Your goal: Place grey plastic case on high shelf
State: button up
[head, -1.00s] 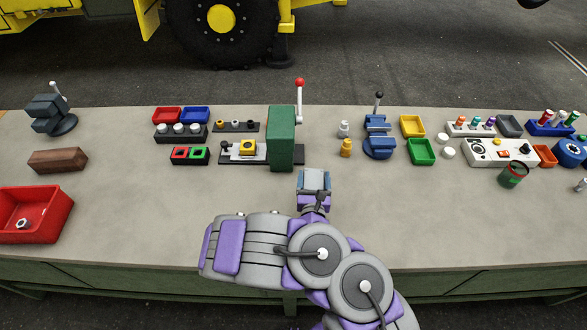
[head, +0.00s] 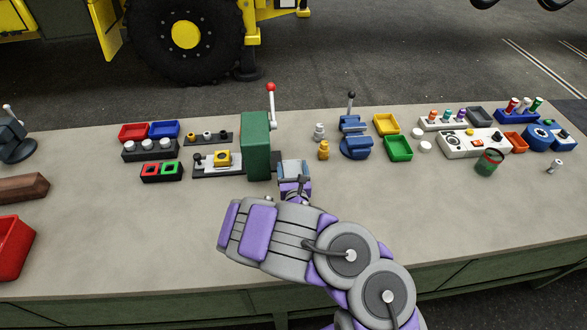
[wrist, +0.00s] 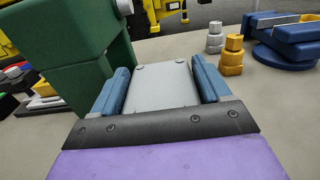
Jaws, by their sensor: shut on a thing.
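The grey plastic case (wrist: 165,86) is a flat, light grey block with small screws at its corners. It sits between the two blue fingers of my gripper (wrist: 163,76), which is shut on it. In the head view my gripper (head: 293,172) is over the workbench, just right of the green press, with the grey top of the case showing. I cannot tell whether the case touches the bench. No high shelf shows in either view.
The green press (head: 256,145) with a red-knobbed lever stands close left of my gripper. A blue vise (head: 355,140), brass and grey fittings (head: 323,150), coloured trays and a control box (head: 475,142) lie to the right. The front of the bench (head: 130,240) is mostly clear.

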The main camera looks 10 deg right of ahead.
aim_at(295, 166)
jog(key=w, duration=0.1)
jog(key=w+d+b, duration=0.1)
jog(key=w, duration=0.1)
jog(key=w+d, duration=0.1)
jog(key=w, duration=0.1)
jog(key=shift+w+f+b, duration=0.15)
jog(key=shift+b, duration=0.25)
jog(key=f, duration=0.1)
jog(key=f+b, duration=0.1)
jog(key=f, duration=0.2)
jog(key=shift+a+b, duration=0.3)
jog(key=shift+b, duration=0.1)
jog(key=shift+r, duration=0.15)
jog(key=o, duration=1.1)
jog(key=shift+d, duration=0.2)
jog(key=shift+o, duration=0.2)
jog(key=shift+a, duration=0.1)
jog(key=shift+s+a+r+p, duration=0.15)
jog(key=shift+s+p, duration=0.3)
jog(key=shift+p, duration=0.3)
jog(key=s+p, duration=0.9)
jog(key=shift+s+p, duration=0.3)
jog(key=shift+p, duration=0.05)
jog(key=shift+s+p, duration=0.45)
jog(key=shift+s, duration=0.3)
